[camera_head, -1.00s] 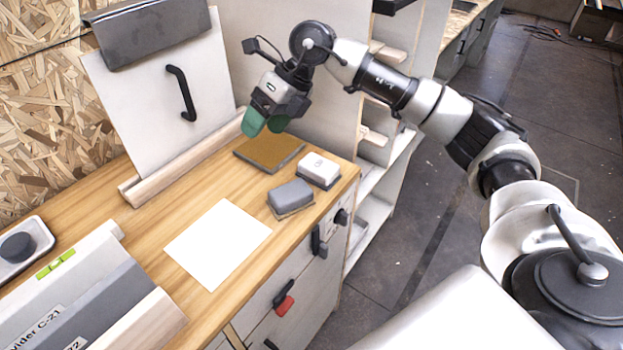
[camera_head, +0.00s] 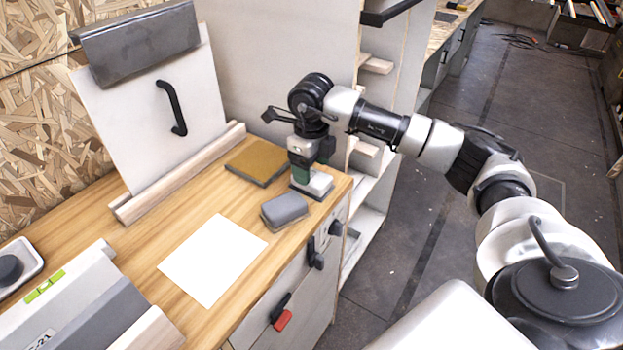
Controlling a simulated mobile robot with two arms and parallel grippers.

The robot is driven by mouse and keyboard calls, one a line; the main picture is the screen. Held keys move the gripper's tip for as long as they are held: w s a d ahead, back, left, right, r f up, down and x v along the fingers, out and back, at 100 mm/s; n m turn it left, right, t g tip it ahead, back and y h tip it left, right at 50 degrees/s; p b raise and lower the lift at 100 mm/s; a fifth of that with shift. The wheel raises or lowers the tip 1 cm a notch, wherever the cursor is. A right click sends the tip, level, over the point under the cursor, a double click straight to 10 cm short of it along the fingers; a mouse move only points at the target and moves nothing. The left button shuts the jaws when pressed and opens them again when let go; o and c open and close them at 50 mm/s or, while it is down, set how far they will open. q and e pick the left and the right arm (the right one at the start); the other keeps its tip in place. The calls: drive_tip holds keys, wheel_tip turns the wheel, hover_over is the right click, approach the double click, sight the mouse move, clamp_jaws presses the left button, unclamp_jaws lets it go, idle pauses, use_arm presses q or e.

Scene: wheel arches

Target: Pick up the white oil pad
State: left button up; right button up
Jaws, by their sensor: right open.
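The white oil pad (camera_head: 319,184) is a small white block on a dark base, near the right edge of the wooden worktop. My right gripper (camera_head: 309,178) points straight down over it, with its green fingertips at the pad's level. The jaws are open. The gripper hides part of the pad, and I cannot tell whether the fingers touch it. My left gripper is not in view.
A grey pad (camera_head: 284,211) sits close in front of the white one. A brown-topped board (camera_head: 258,162) lies just behind left. White paper (camera_head: 212,259) lies on the worktop (camera_head: 150,248). An upright panel with a black handle (camera_head: 172,108) stands at the back.

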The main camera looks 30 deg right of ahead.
sight(312, 175)
drive_tip(key=shift+f, duration=1.5)
drive_tip(key=c, duration=0.7)
drive_tip(key=shift+r, duration=0.15)
drive_tip(key=shift+w+r, duration=0.1)
drive_tip(key=shift+r, duration=0.5)
wheel_tip(312, 175, up, 3)
drive_tip(key=shift+f+b, duration=0.1)
drive_tip(key=shift+b, duration=0.3)
drive_tip(key=s+d+r+b, duration=0.2)
drive_tip(key=s+d+r, duration=0.4)
drive_tip(key=s, duration=0.3)
drive_tip(key=shift+s+d+r, duration=0.2)
drive_tip(key=shift+d+r, duration=0.2)
drive_tip(key=shift+d, duration=0.2)
